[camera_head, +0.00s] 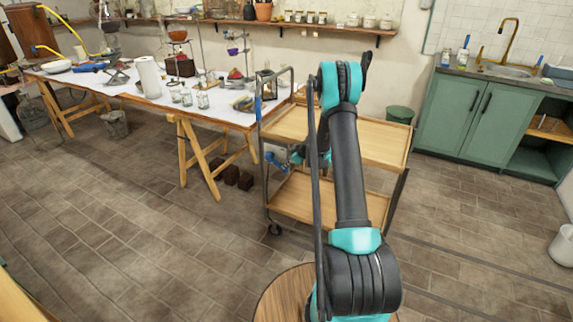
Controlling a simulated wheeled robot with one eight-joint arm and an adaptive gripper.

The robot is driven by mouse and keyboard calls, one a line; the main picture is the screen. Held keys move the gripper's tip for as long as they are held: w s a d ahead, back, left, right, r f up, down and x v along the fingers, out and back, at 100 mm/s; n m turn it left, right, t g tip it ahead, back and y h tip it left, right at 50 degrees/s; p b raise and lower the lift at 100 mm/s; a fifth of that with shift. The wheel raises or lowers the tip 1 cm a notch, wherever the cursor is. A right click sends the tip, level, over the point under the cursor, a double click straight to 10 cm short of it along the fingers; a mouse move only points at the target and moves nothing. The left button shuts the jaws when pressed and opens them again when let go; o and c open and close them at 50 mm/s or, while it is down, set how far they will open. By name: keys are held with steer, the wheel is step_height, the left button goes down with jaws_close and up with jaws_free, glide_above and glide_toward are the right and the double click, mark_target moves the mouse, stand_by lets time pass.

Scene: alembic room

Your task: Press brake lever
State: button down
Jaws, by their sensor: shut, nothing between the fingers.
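A wooden two-shelf cart (385,135) with a dark metal frame stands in the middle of the view. A small blue piece (258,105) shows on the upright at its left end; I cannot tell whether it is the brake lever. A caster (275,229) is under the cart's near left corner. My arm rises in front of the cart and bends down behind its own upper link.
A long table (225,112) with glassware and a paper towel roll (149,77) stands to the left on wooden trestles. Dark blocks (231,174) lie under it. A green cabinet (465,115) with a sink is at the right. The tiled floor in front is clear.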

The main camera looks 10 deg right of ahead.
steer(key=shift+s+f, duration=0.1)
steer(key=shift+f, duration=0.35)
stand_by(0.3)
steer(key=shift+r, duration=0.1)
